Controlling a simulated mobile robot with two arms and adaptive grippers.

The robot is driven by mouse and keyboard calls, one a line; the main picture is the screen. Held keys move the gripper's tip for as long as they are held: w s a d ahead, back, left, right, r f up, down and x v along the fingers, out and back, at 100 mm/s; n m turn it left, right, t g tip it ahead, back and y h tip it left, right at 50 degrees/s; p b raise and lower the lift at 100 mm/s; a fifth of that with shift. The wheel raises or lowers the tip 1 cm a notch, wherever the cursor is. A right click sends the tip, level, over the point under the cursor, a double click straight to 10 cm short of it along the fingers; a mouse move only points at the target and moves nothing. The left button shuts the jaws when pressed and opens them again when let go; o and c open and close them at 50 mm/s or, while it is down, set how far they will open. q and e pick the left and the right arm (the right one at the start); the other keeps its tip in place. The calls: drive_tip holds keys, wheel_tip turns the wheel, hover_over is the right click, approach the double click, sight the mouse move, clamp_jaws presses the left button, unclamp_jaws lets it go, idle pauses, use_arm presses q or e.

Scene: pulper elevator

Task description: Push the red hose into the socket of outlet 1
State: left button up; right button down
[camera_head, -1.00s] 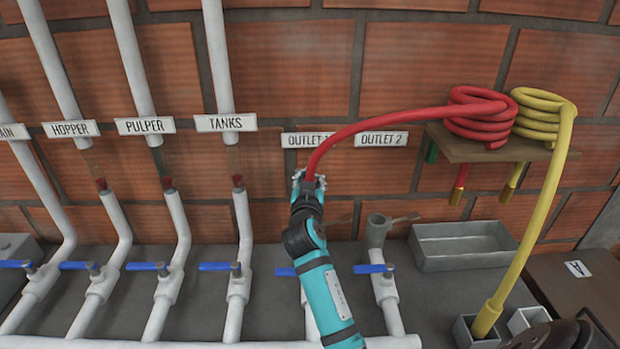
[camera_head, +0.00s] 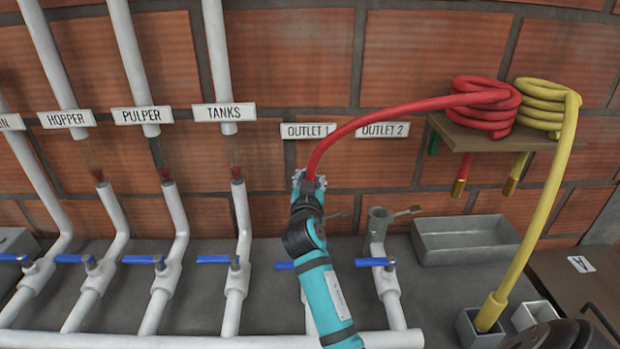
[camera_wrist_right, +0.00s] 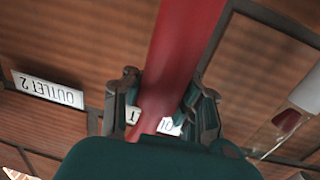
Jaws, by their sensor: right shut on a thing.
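The red hose (camera_head: 400,108) runs from a red coil (camera_head: 487,105) on a wall shelf down to my right gripper (camera_head: 309,180). My right gripper is shut on the hose below the OUTLET 1 sign (camera_head: 308,130). In the right wrist view the hose (camera_wrist_right: 180,45) passes between the two fingers (camera_wrist_right: 160,105). The hose's lower end and the outlet 1 socket are hidden behind my gripper and teal arm. Whether the end touches the socket cannot be told. The outlet 2 socket (camera_head: 378,218) stands open to the right. My left gripper is not in view.
A yellow hose (camera_head: 545,190) hangs from its coil (camera_head: 541,105) into a grey square holder (camera_head: 478,328). A grey tray (camera_head: 466,255) lies on the bench at right. Several white pipes with blue valve handles (camera_head: 218,259) stand at left.

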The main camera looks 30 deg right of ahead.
drive_tip(key=shift+f, duration=0.25)
drive_tip(key=c, duration=1.1)
unclamp_jaws()
wheel_tip(320, 180, up, 10)
drive_tip(key=shift+r, duration=0.1)
